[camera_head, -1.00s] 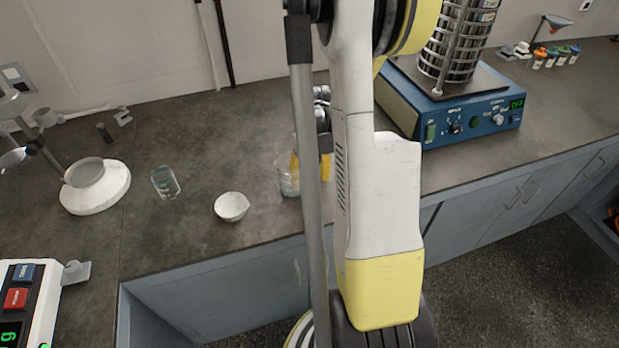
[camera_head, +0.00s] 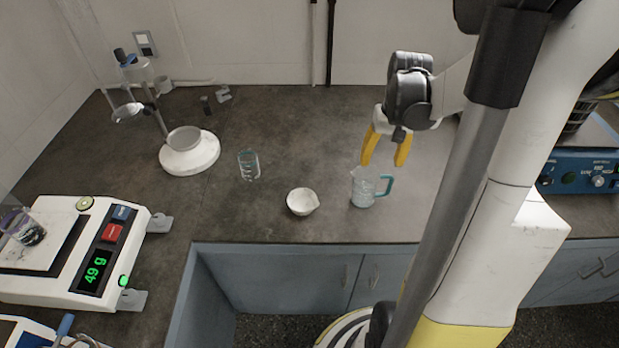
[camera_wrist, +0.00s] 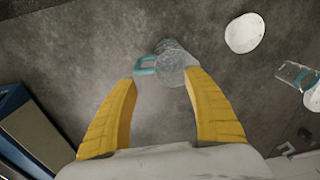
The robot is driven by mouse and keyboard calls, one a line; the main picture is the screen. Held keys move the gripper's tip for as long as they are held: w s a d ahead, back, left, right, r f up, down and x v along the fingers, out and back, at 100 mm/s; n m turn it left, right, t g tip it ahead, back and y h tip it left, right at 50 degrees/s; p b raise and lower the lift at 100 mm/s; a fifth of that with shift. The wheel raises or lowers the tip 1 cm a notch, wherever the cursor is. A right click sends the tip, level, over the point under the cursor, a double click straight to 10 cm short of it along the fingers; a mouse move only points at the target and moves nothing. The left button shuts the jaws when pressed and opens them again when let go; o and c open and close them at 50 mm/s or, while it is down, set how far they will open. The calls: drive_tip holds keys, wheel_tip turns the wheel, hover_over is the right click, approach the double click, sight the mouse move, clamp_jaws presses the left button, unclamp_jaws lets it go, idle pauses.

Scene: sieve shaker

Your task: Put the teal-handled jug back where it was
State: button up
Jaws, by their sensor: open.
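The teal-handled jug (camera_head: 364,190) is a clear jug standing upright on the dark bench near its front edge, its handle pointing right. My gripper (camera_head: 386,160) has two yellow fingers, spread open and empty, above and just behind the jug in the head view. In the wrist view the jug (camera_wrist: 172,62) shows beyond the fingertips of my gripper (camera_wrist: 160,82), with its teal handle on the left. The fingers look apart from the jug, though the exact gap is hard to tell.
A white bowl (camera_head: 301,201) stands just left of the jug, and a small glass (camera_head: 249,165) is farther left. A white-based stand (camera_head: 190,154) and a balance reading 49 g (camera_head: 62,250) are at left. A blue sieve shaker (camera_head: 581,172) is at right.

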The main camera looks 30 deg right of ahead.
drive_tip(key=s+a+r+n+t, duration=0.1)
drive_tip(key=a+r+n+t, duration=0.1)
drive_tip(key=a, duration=0.7)
drive_tip(key=s+a+r+n+t, duration=0.1)
drive_tip(key=a+r+n+t, duration=0.1)
drive_tip(key=a+r, duration=0.3)
drive_tip(key=s+a+r+n+t, duration=0.1)
drive_tip(key=a+r, duration=0.3)
drive_tip(key=a, duration=0.9)
drive_tip(key=shift+s+a+n+t, duration=0.4)
drive_tip(key=shift+s+t, duration=0.1)
drive_tip(key=shift+t, duration=0.3)
drive_tip(key=shift+d, duration=0.1)
